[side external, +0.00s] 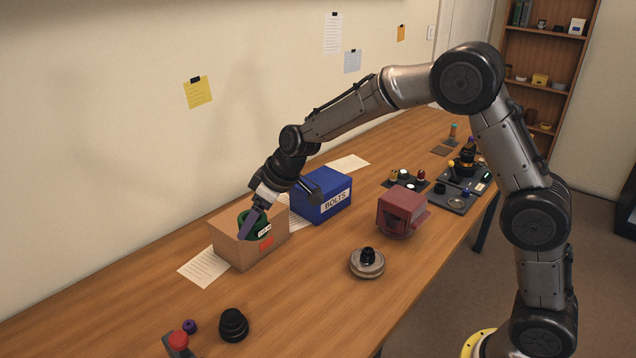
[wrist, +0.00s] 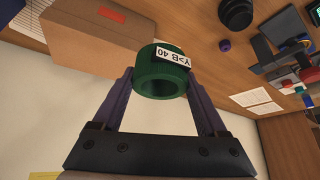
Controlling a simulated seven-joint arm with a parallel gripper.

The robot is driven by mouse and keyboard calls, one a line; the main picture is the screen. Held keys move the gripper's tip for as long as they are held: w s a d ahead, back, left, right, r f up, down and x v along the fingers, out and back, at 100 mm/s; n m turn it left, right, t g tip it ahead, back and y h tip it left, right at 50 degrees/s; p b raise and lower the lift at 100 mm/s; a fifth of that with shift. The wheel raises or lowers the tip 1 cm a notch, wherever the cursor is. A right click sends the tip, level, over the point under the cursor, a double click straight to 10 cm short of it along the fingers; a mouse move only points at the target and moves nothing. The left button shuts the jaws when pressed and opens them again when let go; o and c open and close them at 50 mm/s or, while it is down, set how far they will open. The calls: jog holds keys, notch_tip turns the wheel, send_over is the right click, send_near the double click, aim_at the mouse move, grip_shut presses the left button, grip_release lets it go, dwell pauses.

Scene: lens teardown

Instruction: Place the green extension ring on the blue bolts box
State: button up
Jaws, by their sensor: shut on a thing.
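The green extension ring (wrist: 160,76) is between the two fingers of my gripper (wrist: 161,84) in the wrist view, with a white label reading "Y>B 40" on its side. My gripper is shut on it. In the side view the ring (side external: 262,219) shows at the cardboard box, overlapping its top edge; I cannot tell whether it touches the box. The blue bolts box (side external: 323,196), labelled "BOLTS", stands on the table just right of the ring and behind my wrist. Nothing shows on the visible part of its top.
The cardboard box (side external: 236,248) with a red label stands left of the blue box. A dark red device (side external: 402,212) and a round metal part (side external: 367,263) lie to the right. Black stacked rings (side external: 233,325) stand in front. Papers lie around the boxes.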

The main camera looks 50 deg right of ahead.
jog(key=d+r+m+h, duration=0.1)
jog(key=d+r+m, duration=0.1)
jog(key=d, duration=1.1)
jog(key=shift+w+d+r+m, duration=0.2)
jog(key=shift+r+m, duration=0.1)
jog(key=shift+r, duration=0.6)
jog(key=s+d+r+m+h, duration=0.1)
jog(key=d, duration=0.6)
jog(key=s+d+r+m+h, duration=0.1)
jog(key=s+d+r+m, duration=0.1)
jog(key=d, duration=0.6)
jog(key=shift+r+t, duration=0.25)
jog(key=shift+t, duration=0.05)
send_near(316, 178)
jog(key=shift+w+f, duration=0.15)
jog(key=shift+w, duration=0.85)
jog(key=shift+w+d+f, duration=0.15)
jog(key=shift+w+f, duration=0.3)
jog(key=shift+f, duration=0.15)
jog(key=shift+w+f, duration=0.15)
jog(key=shift+f, duration=1.5)
jog(key=o, duration=1.4)
jog(key=shift+f, duration=0.2)
